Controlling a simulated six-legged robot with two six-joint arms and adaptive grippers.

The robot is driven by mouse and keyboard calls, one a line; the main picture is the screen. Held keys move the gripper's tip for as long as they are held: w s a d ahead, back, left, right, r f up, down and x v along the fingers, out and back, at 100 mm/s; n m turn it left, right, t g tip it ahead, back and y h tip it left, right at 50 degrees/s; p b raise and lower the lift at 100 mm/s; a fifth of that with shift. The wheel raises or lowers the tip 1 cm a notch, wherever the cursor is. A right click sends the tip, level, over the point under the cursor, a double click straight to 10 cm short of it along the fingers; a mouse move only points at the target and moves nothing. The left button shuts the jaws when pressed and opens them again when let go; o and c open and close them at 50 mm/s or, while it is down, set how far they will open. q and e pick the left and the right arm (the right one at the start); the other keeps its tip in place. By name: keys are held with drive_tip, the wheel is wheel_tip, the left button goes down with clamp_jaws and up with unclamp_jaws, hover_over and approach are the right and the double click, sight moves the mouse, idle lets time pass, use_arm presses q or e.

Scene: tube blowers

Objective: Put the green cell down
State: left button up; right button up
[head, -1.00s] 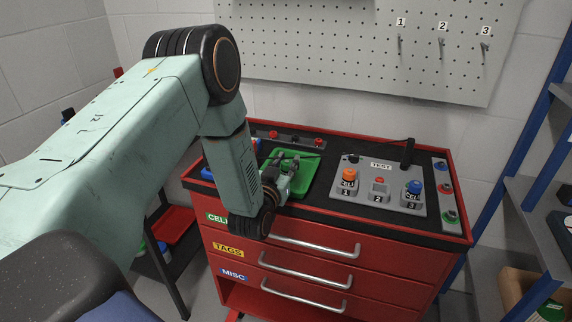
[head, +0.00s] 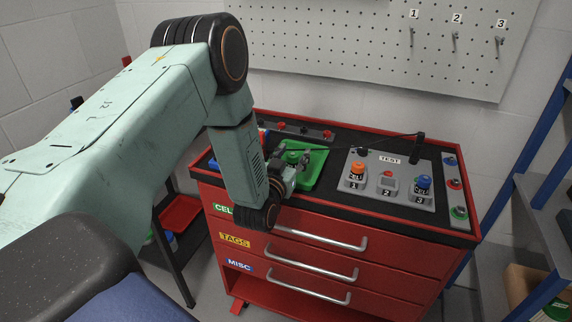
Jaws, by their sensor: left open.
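A green tray (head: 317,170) lies on the black top of a red tool cabinet. My left gripper (head: 293,161) reaches down over its left part and is open. A small green shape, which looks like the green cell (head: 292,156), shows at the fingers, over the tray. The fingers partly cover it, and I cannot tell whether it touches the tray floor. My right gripper is not in view.
Right of the tray is a grey TEST panel (head: 376,192) with an orange cell (head: 358,170) and a blue cell (head: 424,183). A dark upright post (head: 418,147) stands behind it. A strip of coloured knobs (head: 453,187) runs along the right edge.

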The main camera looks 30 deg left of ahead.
use_arm(q)
drive_tip(key=v, duration=1.1)
drive_tip(key=s+d+f+m+g+h, duration=0.1)
drive_tip(key=s+d+f+g+h, duration=0.1)
drive_tip(key=s+d+f+g, duration=0.35)
drive_tip(key=s+d+f+m+g+h, duration=0.1)
drive_tip(key=s+d+f+g+h, duration=0.15)
drive_tip(key=s+f, duration=0.55)
drive_tip(key=s+d+f+g, duration=0.1)
drive_tip(key=s+f+g, duration=0.2)
drive_tip(key=s, duration=0.5)
drive_tip(key=s+d+f+g, duration=0.2)
drive_tip(key=s+g, duration=0.4)
drive_tip(key=s, duration=0.3)
drive_tip(key=shift+s+f+p, duration=0.25)
drive_tip(key=shift+f+p, duration=0.05)
drive_tip(key=shift+f, duration=0.6)
drive_tip(key=shift+y, duration=0.25)
drive_tip(key=shift+f+b, duration=0.85)
drive_tip(key=shift+b, duration=0.05)
